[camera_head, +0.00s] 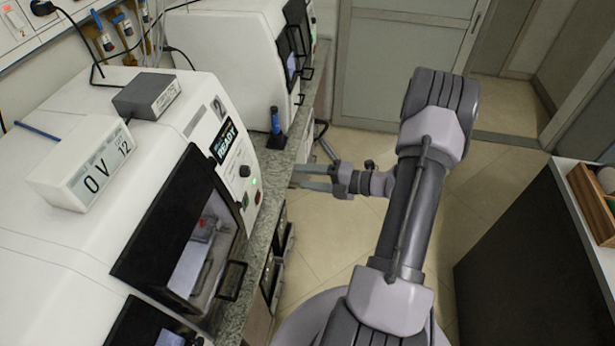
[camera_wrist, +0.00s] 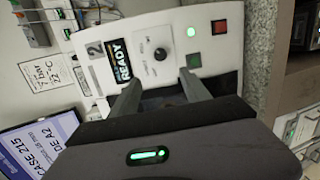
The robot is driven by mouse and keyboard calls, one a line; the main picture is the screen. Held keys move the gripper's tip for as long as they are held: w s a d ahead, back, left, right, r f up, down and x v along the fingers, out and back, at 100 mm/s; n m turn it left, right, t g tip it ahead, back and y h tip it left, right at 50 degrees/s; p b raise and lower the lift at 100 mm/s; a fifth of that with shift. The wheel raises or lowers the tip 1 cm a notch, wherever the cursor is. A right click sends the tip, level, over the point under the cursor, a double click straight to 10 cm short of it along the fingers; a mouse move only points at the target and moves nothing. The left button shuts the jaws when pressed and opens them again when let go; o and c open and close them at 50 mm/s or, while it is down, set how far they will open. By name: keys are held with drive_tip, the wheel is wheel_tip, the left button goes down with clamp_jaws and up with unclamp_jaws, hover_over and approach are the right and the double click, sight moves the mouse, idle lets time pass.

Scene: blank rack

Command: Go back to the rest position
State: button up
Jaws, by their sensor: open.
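My gripper (camera_head: 300,176) is in the middle of the head view, reaching left from my arm to the edge of the granite counter. Its two fingers are apart, with nothing seen between them. In the wrist view my gripper (camera_wrist: 160,82) shows both fingers spread in front of a white machine (camera_wrist: 165,45) marked "READY" and "2". That machine also shows in the head view (camera_head: 195,120), left of my gripper, with a dark door and a lit green light. A gap between fingers and machine is visible in the head view.
A second white machine (camera_head: 225,50) stands behind, with a blue-topped bottle (camera_head: 275,122) on the granite counter (camera_head: 272,185) between them. A dark cabinet (camera_head: 530,260) with a wooden tray (camera_head: 590,205) is at right.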

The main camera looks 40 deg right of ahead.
idle(0.4)
drive_tip(key=s+a+r+n+g+b, duration=0.1)
drive_tip(key=s+a+n+g+b, duration=0.35)
drive_tip(key=a+n, duration=0.75)
drive_tip(key=s+a+r+n+g+b, duration=0.1)
drive_tip(key=a+r+n+g+b, duration=0.1)
drive_tip(key=a+n+g+b, duration=0.7)
drive_tip(key=s+a+f+n+t+h+b, duration=0.1)
drive_tip(key=s+a+n+t+h+b, duration=0.1)
drive_tip(key=n, duration=0.9)
drive_tip(key=s+a+f+n+t+h+b, duration=0.1)
drive_tip(key=s+a+n+t+h+b, duration=0.2)
drive_tip(key=s+n+b, duration=0.4)
drive_tip(key=s+a+n+t, duration=0.1)
drive_tip(key=s+a+n, duration=0.1)
drive_tip(key=n, duration=0.2)
drive_tip(key=shift+h, duration=0.3)
